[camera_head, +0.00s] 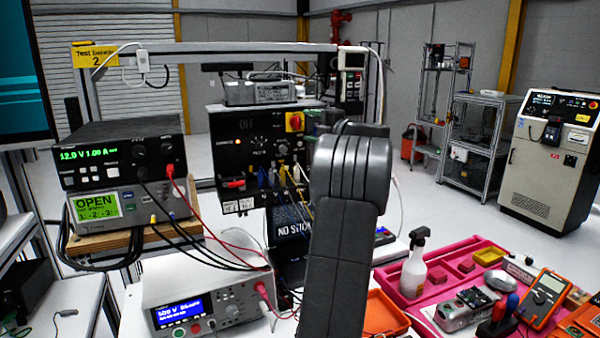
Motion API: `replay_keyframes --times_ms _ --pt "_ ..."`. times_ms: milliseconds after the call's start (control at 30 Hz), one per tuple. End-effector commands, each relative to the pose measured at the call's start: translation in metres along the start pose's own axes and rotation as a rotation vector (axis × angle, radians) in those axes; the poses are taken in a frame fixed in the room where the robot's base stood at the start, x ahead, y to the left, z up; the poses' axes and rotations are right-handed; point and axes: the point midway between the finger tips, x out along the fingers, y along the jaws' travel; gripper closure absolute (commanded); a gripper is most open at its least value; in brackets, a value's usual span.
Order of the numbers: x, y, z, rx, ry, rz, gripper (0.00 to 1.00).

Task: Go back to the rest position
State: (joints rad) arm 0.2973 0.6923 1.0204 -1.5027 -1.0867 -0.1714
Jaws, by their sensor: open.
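A dark grey link of my arm (342,240) rises from the bottom edge to the middle of the head view. Its rounded, ribbed joint is at the top, in front of the test bench. I cannot make out my gripper or its fingertips in this view. The arm hides part of the black test panel (228,150) and of the bench top behind it.
A power supply (120,155) stands on a meter reading OPEN at left, with cables hanging. Another instrument (205,310) is below. At right, a pink tray (465,258) holds a spray bottle (414,265), a multimeter (543,295) and tools. Open floor lies behind.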

Motion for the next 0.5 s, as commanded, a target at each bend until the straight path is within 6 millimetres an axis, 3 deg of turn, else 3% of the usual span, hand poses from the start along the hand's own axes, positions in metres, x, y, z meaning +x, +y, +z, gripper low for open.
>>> replay_keyframes --times_ms 233,500 --pt "0.049 0.0 -0.001 0.013 0.002 0.005 0.4" --pt "0.046 -0.006 -0.002 0.368 0.002 0.153 0.4"
